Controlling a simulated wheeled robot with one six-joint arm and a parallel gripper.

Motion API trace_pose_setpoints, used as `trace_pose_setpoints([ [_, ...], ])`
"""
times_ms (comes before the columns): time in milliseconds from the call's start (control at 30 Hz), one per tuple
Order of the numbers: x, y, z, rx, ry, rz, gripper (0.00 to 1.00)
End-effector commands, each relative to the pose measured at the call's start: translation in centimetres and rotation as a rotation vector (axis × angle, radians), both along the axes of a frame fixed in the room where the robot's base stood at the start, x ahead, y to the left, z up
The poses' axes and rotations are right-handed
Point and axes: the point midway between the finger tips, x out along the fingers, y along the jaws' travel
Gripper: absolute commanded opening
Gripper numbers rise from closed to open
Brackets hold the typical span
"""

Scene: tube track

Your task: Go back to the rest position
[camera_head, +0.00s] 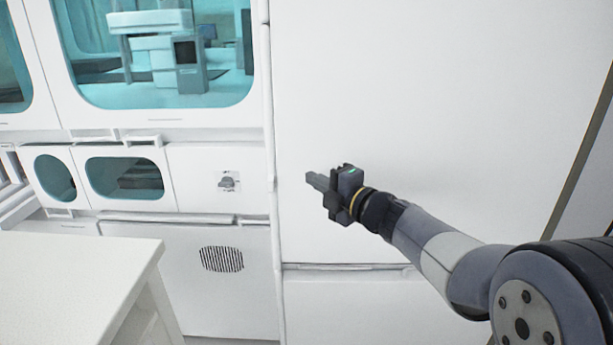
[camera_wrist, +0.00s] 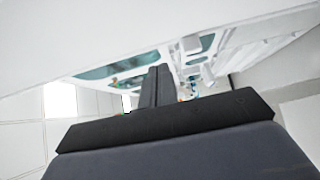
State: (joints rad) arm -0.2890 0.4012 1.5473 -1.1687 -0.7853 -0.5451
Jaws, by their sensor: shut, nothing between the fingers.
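My gripper (camera_head: 316,181) is at the middle of the head view, at the end of my arm, which reaches in from the lower right. It points left, in front of a plain white wall panel (camera_head: 420,90). Its fingers are together with nothing between them. In the wrist view the closed fingers (camera_wrist: 156,85) show as a dark narrow shape in the middle. I cannot tell the exact gap between the gripper and the wall.
A white table (camera_head: 70,270) stands at the lower left. A white cabinet with a large teal window (camera_head: 160,50), smaller windows (camera_head: 125,178), a latch (camera_head: 228,182) and a round vent grille (camera_head: 222,259) is left of my gripper.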

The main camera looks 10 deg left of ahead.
Motion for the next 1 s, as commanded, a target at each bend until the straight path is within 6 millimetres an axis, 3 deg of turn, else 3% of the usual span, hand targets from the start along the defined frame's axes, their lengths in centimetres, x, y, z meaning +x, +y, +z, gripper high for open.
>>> trace_pose_setpoints([
  [200,-2.0,-3.3,0.1,0.001,-0.002,-0.002,0.0],
  [400,-2.9,-4.5,0.1,0.0,-0.001,0.001,0.0],
  [800,-2.8,-4.4,0.1,0.001,-0.001,0.002,0.0],
  [1000,-1.8,-2.6,0.0,0.0,0.0,0.005,0.0],
])
